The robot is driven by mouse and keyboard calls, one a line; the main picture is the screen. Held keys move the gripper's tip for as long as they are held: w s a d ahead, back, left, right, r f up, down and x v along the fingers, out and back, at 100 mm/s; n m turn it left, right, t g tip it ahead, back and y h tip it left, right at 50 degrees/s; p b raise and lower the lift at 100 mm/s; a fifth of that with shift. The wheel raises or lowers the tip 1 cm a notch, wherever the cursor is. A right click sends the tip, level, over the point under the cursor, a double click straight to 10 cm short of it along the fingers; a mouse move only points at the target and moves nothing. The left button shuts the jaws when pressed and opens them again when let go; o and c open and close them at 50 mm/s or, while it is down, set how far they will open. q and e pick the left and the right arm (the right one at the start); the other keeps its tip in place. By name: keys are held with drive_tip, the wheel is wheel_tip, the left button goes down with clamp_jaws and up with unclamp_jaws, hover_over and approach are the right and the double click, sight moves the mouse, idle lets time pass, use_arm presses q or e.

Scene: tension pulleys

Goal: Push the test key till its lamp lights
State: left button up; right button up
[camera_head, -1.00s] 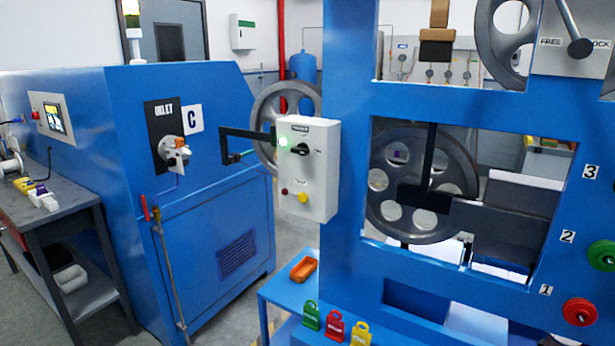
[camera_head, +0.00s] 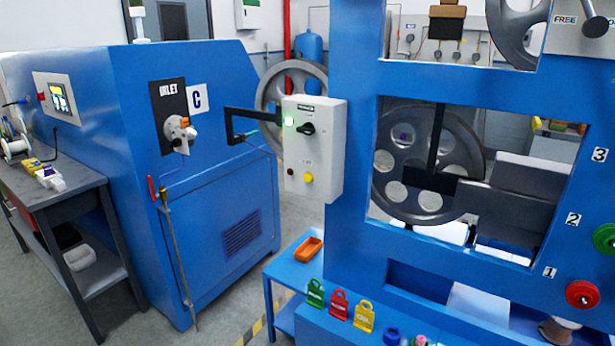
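A pale grey control box (camera_head: 313,150) is fixed on the left side of the blue frame. The small labels on the box are too blurred to read, so I cannot tell for sure which part is the test key. Neither of my grippers is in view, and nothing touches the box.
A blue cabinet (camera_head: 119,117) with an inlet panel stands left, beside a grey bench (camera_head: 78,195). The blue frame (camera_head: 350,195) fills the right. Some floor is clear between cabinet and frame.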

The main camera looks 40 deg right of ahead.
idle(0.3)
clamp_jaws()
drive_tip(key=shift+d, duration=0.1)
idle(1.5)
